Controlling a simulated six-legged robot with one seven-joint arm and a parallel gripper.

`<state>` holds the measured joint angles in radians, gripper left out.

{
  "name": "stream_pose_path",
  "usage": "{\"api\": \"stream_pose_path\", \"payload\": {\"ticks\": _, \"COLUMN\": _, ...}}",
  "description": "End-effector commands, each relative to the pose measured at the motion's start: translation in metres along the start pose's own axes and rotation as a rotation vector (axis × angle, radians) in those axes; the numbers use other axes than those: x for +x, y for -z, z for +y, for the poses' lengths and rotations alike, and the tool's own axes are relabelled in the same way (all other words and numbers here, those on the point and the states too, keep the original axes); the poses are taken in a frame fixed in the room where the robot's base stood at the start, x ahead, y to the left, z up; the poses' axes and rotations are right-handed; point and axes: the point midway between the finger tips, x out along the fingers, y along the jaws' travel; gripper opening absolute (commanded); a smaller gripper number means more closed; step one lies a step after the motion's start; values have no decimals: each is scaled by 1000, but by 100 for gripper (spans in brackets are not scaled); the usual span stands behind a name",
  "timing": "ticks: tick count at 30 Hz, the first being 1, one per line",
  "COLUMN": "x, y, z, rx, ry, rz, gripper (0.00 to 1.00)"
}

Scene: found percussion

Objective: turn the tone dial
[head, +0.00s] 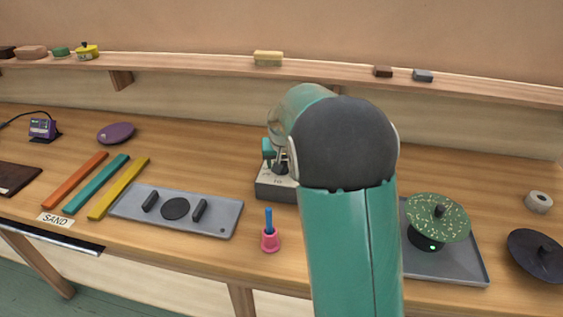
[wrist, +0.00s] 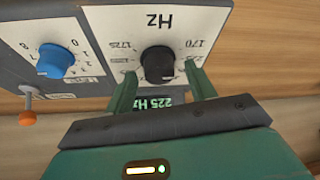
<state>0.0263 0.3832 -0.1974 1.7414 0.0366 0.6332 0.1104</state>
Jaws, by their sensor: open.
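The tone dial (wrist: 158,66) is a black round knob on a white panel marked Hz, with numbers around it, upside down in the wrist view. A green readout (wrist: 152,104) beside it shows 225 Hz. My gripper (wrist: 161,72) is open, with one green finger on each side of the dial; I cannot tell whether either finger touches it. In the head view the grey tone box (head: 273,189) stands on the bench, partly hidden behind my arm, and the dial cannot be made out there.
A blue knob (wrist: 56,61) and an orange-tipped switch (wrist: 28,108) share the panel. A blue-handled tool in a pink holder (head: 270,238) stands in front of the box. A grey plate (head: 225,222) lies left, a tray with a speckled green disc (head: 438,217) right.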

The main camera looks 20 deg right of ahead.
Motion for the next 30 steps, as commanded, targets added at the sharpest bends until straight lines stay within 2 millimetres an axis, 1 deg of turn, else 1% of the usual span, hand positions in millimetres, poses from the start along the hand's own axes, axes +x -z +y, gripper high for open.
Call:
{"api": "stream_pose_path", "payload": {"ticks": 4, "x": -6, "y": 0, "z": 0, "rx": 0, "ry": 0, "rz": 0, "gripper": 55}}
{"api": "stream_pose_path", "payload": {"ticks": 8, "x": -24, "y": 0, "z": 0, "rx": 0, "ry": 1, "rz": 3, "gripper": 55}}
{"api": "stream_pose_path", "payload": {"ticks": 18, "x": -99, "y": 1, "z": 0, "rx": 0, "ry": 2, "rz": 4, "gripper": 55}}
{"api": "stream_pose_path", "payload": {"ticks": 22, "x": -122, "y": 1, "z": 0, "rx": 0, "ry": 1, "rz": 4, "gripper": 55}}
{"api": "stream_pose_path", "payload": {"ticks": 24, "x": -130, "y": 0, "z": 0, "rx": 0, "ry": 1, "rz": 2, "gripper": 55}}
{"api": "stream_pose_path", "payload": {"ticks": 27, "x": -137, "y": 0, "z": 0, "rx": 0, "ry": 1, "rz": 2, "gripper": 55}}
{"api": "stream_pose_path", "payload": {"ticks": 30, "x": -139, "y": 0, "z": 0, "rx": 0, "ry": 0, "rz": 1, "gripper": 55}}
